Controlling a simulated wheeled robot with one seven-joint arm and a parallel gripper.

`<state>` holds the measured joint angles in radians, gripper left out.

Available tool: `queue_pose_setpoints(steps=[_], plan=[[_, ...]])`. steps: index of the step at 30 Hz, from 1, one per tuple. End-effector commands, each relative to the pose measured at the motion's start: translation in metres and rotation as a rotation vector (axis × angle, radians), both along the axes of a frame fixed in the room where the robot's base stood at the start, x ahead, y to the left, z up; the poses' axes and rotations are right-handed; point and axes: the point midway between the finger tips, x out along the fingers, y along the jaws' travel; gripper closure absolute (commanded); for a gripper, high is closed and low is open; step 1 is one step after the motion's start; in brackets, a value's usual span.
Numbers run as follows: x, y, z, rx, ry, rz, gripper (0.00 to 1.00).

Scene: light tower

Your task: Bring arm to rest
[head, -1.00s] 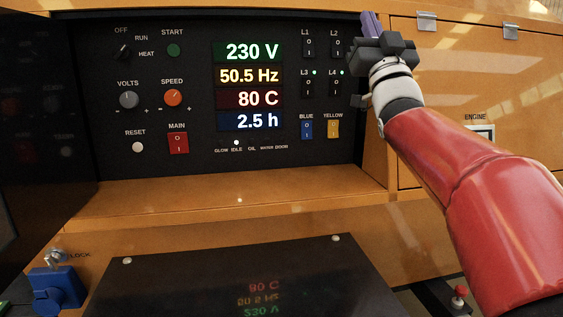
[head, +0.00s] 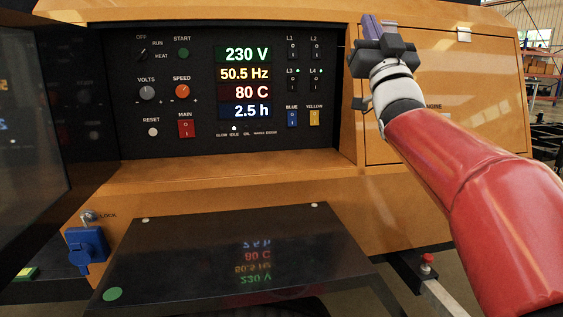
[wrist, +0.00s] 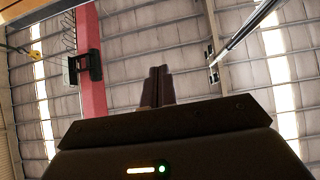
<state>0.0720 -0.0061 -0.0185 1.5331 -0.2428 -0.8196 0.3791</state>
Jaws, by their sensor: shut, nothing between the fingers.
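My red arm comes in from the lower right in the head view and points up and away. My gripper (head: 371,27) is at its end, beside the upper right edge of the control panel (head: 205,65). The gripper is apart from the switches as far as I can tell. In the wrist view the two dark fingers (wrist: 158,86) stand together, shut and empty, pointing up toward the roof.
The orange cabinet (head: 440,110) is behind and right of my arm. The dark flap (head: 200,235) hangs open below the panel. A red knob (head: 427,259) is lower right.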

Motion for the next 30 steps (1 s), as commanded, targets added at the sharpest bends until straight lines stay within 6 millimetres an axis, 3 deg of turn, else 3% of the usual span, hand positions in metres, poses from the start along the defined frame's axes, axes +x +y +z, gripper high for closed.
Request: queue_pose_setpoints(steps=[11, 17, 20, 23, 27, 30], plan=[[-0.004, -0.006, -0.052, 0.020, 0.273, -0.077, 1.00], [-0.020, -0.010, -0.114, 0.022, 0.535, -0.133, 1.00], [-0.038, -0.011, -0.161, 0.014, 0.711, -0.160, 1.00], [-0.068, -0.011, -0.222, -0.003, 0.926, -0.182, 1.00], [-0.126, -0.006, -0.312, -0.043, 1.240, -0.190, 1.00], [-0.168, -0.002, -0.364, -0.076, 1.426, -0.183, 1.00]])
